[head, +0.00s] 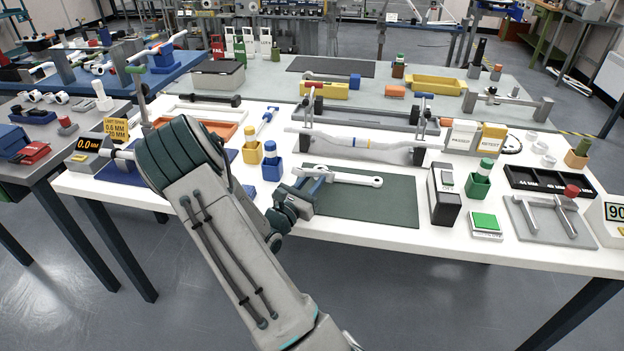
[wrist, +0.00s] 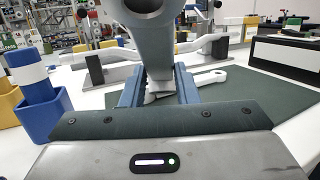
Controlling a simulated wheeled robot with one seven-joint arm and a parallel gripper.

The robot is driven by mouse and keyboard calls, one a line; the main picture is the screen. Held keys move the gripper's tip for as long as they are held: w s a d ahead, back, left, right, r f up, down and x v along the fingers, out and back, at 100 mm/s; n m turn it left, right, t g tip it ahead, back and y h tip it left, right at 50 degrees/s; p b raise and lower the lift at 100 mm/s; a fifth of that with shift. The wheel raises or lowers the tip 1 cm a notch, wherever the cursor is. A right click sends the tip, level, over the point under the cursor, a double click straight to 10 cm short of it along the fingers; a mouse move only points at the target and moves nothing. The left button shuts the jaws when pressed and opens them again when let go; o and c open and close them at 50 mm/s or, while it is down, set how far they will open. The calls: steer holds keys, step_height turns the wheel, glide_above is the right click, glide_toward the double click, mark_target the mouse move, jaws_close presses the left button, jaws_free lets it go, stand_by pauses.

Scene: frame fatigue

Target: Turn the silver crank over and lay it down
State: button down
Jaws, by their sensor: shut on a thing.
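The silver crank shows in the head view as a pale arm (head: 352,178) with a holed end at the right, over the dark green mat (head: 385,205). My gripper (head: 316,178) comes in from the left and is shut on the crank's left end. In the wrist view a thick grey tubular part (wrist: 153,45) with a round hole rises between the blue fingers of my gripper (wrist: 160,90), close to the camera. A holed end (wrist: 210,77) shows beyond, low over the mat. I cannot tell whether the crank touches the mat.
A blue cup (head: 272,168) and a yellow cup (head: 251,156) stand left of the mat. A black-and-white box (head: 443,194) stands at its right. A stand with a long silver bar (head: 355,144) is behind. The mat's front and right parts are clear.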

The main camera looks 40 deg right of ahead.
steer(key=shift+f, duration=0.4)
stand_by(0.5)
steer(key=c, duration=1)
jaws_free()
steer(key=shift+c, duration=0.2)
steer(key=b+v, duration=0.1)
steer(key=v, duration=1.3)
steer(key=shift+d, duration=0.1)
